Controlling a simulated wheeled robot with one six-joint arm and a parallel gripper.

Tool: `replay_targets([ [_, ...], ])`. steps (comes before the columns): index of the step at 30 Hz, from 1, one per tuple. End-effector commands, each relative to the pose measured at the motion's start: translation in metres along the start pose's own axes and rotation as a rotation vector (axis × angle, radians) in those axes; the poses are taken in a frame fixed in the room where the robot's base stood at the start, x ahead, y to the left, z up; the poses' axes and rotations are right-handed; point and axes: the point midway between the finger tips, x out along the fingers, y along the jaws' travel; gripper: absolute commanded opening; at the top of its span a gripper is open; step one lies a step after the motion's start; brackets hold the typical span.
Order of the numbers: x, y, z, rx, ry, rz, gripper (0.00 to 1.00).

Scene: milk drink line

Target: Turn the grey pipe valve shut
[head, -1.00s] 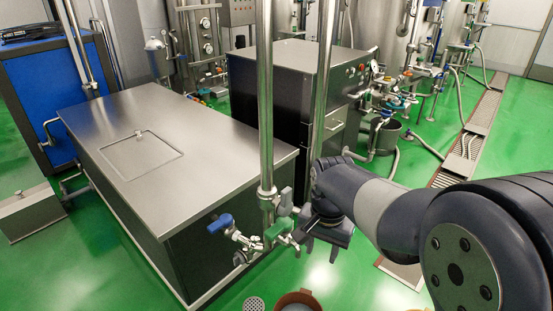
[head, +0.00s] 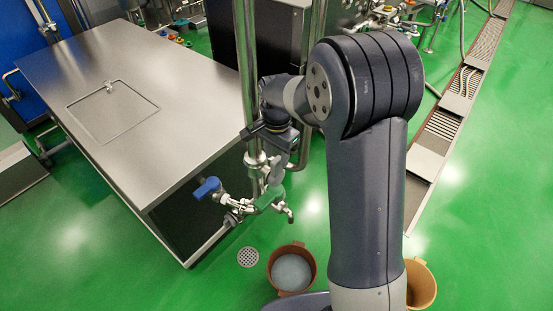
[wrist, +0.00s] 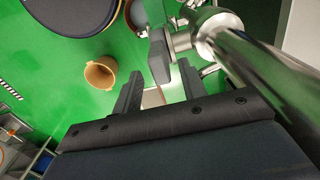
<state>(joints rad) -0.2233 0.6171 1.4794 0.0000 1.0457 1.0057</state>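The grey pipe valve's handle (head: 277,172) sits low on the upright steel pipe (head: 247,75), just above a green handle (head: 268,198). It looks tilted, close to the line of the pipe. My gripper (head: 272,138) is just above it, beside the pipe; its fingertips are hard to make out in the head view. In the wrist view my gripper (wrist: 160,70) is open, with its two dark fingers apart. The grey handle (wrist: 159,56) shows between and just beyond the fingertips, with the pipe (wrist: 255,65) at the right. Contact cannot be told.
A blue handle (head: 207,187) is on the branch left of the pipe. A steel-topped table (head: 165,115) stands at the left. A brown bucket (head: 270,272) and a floor drain (head: 248,257) lie below the valves. A tan bucket (head: 424,283) stands beside my arm.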

Motion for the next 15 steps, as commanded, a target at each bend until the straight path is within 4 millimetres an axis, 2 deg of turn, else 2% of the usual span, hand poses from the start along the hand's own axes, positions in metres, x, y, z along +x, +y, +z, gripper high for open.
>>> replay_targets([
  [1,0.008,0.001,0.000,0.000,-0.002,0.003,0.40],
  [6,0.026,0.000,0.000,0.000,-0.001,0.002,0.40],
  [15,0.030,0.000,0.000,-0.001,0.001,-0.001,0.40],
])
